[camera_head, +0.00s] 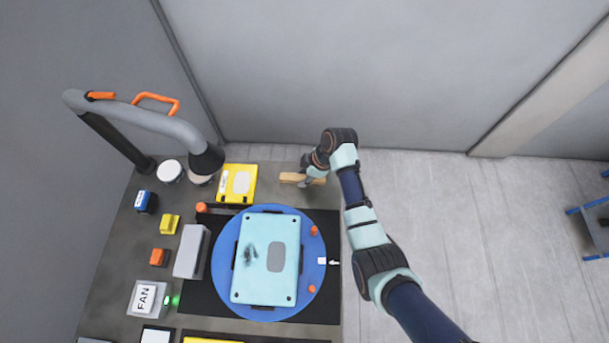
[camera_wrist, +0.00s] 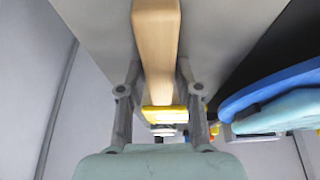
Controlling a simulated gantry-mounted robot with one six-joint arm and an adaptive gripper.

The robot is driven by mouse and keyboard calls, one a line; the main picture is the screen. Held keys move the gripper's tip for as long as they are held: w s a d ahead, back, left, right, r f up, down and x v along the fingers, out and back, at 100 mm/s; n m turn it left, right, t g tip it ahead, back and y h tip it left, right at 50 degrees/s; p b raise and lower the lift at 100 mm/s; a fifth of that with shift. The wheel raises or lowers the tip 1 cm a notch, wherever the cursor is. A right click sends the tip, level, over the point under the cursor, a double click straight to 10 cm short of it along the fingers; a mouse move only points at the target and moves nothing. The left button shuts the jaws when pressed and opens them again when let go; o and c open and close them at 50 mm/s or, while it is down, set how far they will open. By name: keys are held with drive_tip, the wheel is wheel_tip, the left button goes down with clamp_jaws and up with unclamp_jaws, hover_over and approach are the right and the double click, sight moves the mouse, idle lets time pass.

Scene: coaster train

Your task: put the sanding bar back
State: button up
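The sanding bar is a long, light wooden block (camera_head: 292,178) at the back right of the bench in the head view. My gripper (camera_head: 309,177) is at its right part, reaching in from the right. In the wrist view the bar (camera_wrist: 157,45) runs down the middle between my two fingers (camera_wrist: 159,90). The finger pads appear to be against both of its sides. I cannot tell whether the bar touches the bench. Its underside is hidden.
A yellow box (camera_head: 237,183) stands just left of the bar. A blue turntable (camera_head: 225,255) with a teal plate (camera_head: 267,227) lies in front, on a black mat (camera_head: 330,285). A grey extraction hose (camera_head: 150,118) arches at the left. A wall (camera_head: 350,70) rises behind.

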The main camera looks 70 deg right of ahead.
drive_tip(key=shift+o, duration=1.2)
drive_tip(key=shift+r, duration=0.3)
drive_tip(key=p+v, duration=0.2)
drive_tip(key=v, duration=0.9)
drive_tip(key=shift+r, duration=0.35)
drive_tip(key=shift+s+d, duration=0.1)
drive_tip(key=shift+s, duration=0.05)
